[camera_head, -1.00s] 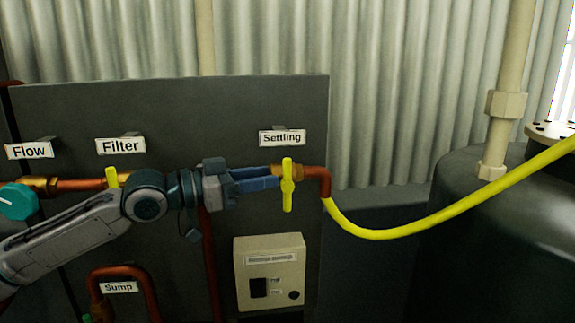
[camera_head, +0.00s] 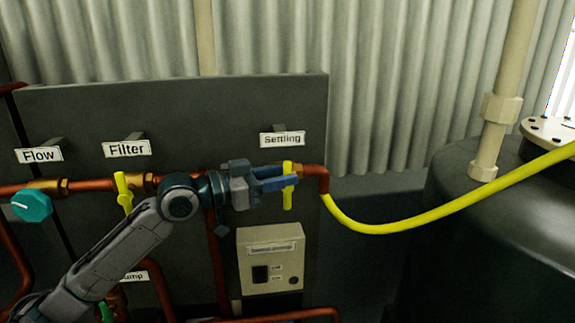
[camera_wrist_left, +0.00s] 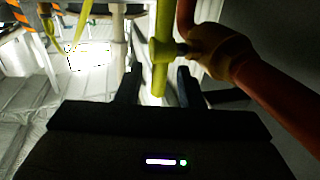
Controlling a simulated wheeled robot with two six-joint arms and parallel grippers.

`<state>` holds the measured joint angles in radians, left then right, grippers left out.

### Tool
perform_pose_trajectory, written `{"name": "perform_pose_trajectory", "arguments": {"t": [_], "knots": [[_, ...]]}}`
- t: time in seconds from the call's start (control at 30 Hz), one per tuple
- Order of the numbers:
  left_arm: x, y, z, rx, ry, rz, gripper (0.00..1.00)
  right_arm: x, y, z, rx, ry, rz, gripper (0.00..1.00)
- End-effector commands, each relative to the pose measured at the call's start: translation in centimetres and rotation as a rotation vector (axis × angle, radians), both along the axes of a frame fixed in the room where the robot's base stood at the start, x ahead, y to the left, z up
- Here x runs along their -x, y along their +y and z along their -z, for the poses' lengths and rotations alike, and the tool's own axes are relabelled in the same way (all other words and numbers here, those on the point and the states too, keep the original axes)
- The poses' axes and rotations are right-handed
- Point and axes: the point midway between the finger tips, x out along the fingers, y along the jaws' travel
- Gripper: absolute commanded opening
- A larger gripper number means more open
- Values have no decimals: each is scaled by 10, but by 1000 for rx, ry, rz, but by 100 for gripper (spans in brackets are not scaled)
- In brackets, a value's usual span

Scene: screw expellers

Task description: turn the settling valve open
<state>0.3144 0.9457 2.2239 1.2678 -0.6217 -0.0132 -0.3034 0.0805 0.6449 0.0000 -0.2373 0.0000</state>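The settling valve's yellow handle (camera_head: 287,202) stands upright across the copper pipe, below the "Settling" label (camera_head: 282,140). My left gripper (camera_head: 290,175) is open, with its blue fingers level with the pipe and overlapping the middle of the handle. In the left wrist view the yellow handle (camera_wrist_left: 161,60) runs up and down, its lower part between the two dark fingers of the gripper (camera_wrist_left: 158,82). A gap shows on each side, so I see no grip on it. The fingers hide part of the handle in the head view. My right gripper is not in view.
The filter valve's yellow handle (camera_head: 123,192) and the teal flow knob (camera_head: 32,206) are at left, close to my left arm. A beige switch box (camera_head: 270,268) sits below the settling valve. A yellow hose (camera_head: 400,228) runs right to a dark tank (camera_head: 470,240).

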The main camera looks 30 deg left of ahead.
Motion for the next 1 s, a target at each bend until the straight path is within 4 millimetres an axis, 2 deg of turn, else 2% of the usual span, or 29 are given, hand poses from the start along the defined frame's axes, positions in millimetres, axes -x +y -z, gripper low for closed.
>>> {"name": "perform_pose_trajectory", "arguments": {"t": [0.2,0.7,0.73,0.9,1.0], "knots": [[-10,-8,-2,4,1,1,34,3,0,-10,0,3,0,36],[-15,-12,0,0,2,1,34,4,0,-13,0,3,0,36],[-15,-12,0,0,2,1,32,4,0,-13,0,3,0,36],[-15,-12,0,0,2,1,0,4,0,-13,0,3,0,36],[-15,-12,0,0,1,1,0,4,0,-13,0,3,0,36]]}}
